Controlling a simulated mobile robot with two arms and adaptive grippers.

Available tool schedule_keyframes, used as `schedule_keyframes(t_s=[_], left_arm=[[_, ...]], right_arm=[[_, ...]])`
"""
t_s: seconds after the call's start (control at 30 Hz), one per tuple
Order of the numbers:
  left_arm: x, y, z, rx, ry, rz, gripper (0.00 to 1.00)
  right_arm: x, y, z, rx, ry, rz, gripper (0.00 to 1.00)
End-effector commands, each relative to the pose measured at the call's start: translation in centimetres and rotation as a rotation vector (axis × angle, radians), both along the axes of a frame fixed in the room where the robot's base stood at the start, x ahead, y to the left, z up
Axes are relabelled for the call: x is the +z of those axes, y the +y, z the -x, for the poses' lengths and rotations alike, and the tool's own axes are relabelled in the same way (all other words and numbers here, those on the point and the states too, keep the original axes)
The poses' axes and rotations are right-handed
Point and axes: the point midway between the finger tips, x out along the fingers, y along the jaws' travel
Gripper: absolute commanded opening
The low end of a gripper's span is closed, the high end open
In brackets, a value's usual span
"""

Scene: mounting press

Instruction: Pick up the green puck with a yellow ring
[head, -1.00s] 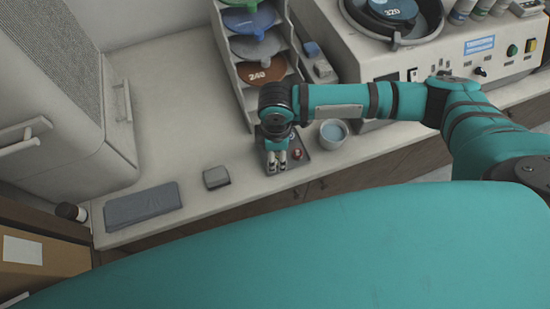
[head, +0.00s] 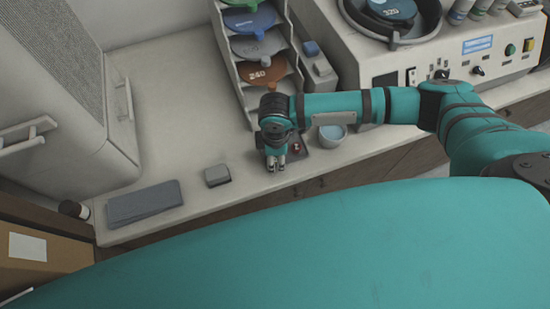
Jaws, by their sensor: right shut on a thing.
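A small reddish-brown piece (head: 296,146) lies on the tray just right of the gripper. My left gripper is not in view.
A disc rack (head: 246,88) stands behind my wrist, a grinding machine (head: 400,70) at right. The counter's left middle is clear.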

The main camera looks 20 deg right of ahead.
Motion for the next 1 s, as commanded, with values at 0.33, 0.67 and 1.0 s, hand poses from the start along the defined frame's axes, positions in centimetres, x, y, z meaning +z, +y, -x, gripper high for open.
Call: schedule_keyframes(t_s=[0.33,0.67,1.0], left_arm=[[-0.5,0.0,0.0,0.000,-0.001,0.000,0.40],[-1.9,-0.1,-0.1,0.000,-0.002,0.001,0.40],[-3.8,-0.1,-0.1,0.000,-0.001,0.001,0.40]], right_arm=[[0.4,-0.4,-0.1,-0.004,0.000,0.008,0.00],[3.3,-0.1,2.3,0.002,0.004,0.003,0.00],[4.2,0.2,11.1,0.003,0.002,0.000,0.00]])
